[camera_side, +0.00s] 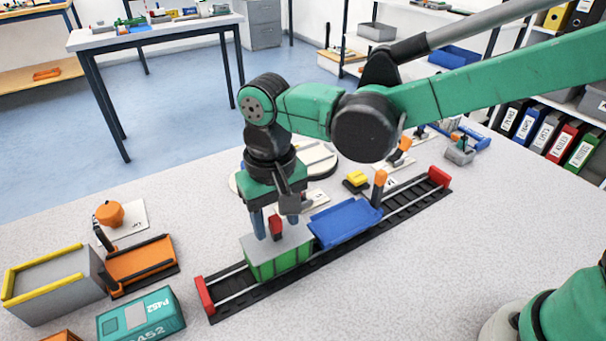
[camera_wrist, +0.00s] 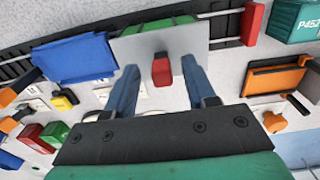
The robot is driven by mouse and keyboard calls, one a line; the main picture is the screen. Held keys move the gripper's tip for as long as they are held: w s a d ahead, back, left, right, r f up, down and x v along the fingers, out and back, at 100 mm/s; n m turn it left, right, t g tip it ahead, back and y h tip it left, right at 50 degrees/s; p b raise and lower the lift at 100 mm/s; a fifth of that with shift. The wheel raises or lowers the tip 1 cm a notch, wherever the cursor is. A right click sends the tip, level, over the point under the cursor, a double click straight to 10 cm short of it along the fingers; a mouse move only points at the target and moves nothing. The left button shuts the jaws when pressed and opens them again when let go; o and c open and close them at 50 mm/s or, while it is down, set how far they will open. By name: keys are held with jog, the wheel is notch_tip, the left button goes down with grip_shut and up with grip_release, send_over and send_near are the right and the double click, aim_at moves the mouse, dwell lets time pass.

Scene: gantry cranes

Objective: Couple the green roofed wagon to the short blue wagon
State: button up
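The green roofed wagon (camera_side: 280,264) stands upright on the black track, with a flat grey roof (camera_side: 262,246) and a red knob (camera_side: 275,225) on top. The short blue wagon (camera_side: 345,222) stands on the same track, just to its right. Their facing ends are very close; I cannot tell whether they touch or are coupled. My gripper (camera_side: 276,226) points down over the roof, its two blue fingers apart. In the wrist view, the red knob (camera_wrist: 162,70) lies between the fingers with room on both sides. The blue wagon (camera_wrist: 76,58) is left of the roof there.
The track (camera_side: 330,247) has red end stops at its left (camera_side: 205,295) and right (camera_side: 439,177). An orange-topped post (camera_side: 380,186) rises at the blue wagon's far end. A grey bin (camera_side: 50,285), an orange tray (camera_side: 142,262) and a teal container (camera_side: 142,315) stand left.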

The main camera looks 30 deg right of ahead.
jog(key=shift+r, duration=0.1)
jog(key=shift+r, duration=3.45)
jog(key=s+d+f+t, duration=0.1)
jog(key=s+d+t, duration=0.1)
jog(key=d, duration=0.8)
jog(key=s+d+f+t, duration=0.1)
jog(key=s+d+t, duration=0.2)
jog(key=d, duration=0.6)
jog(key=shift+d+t, duration=0.4)
jog(key=shift+t, duration=0.7)
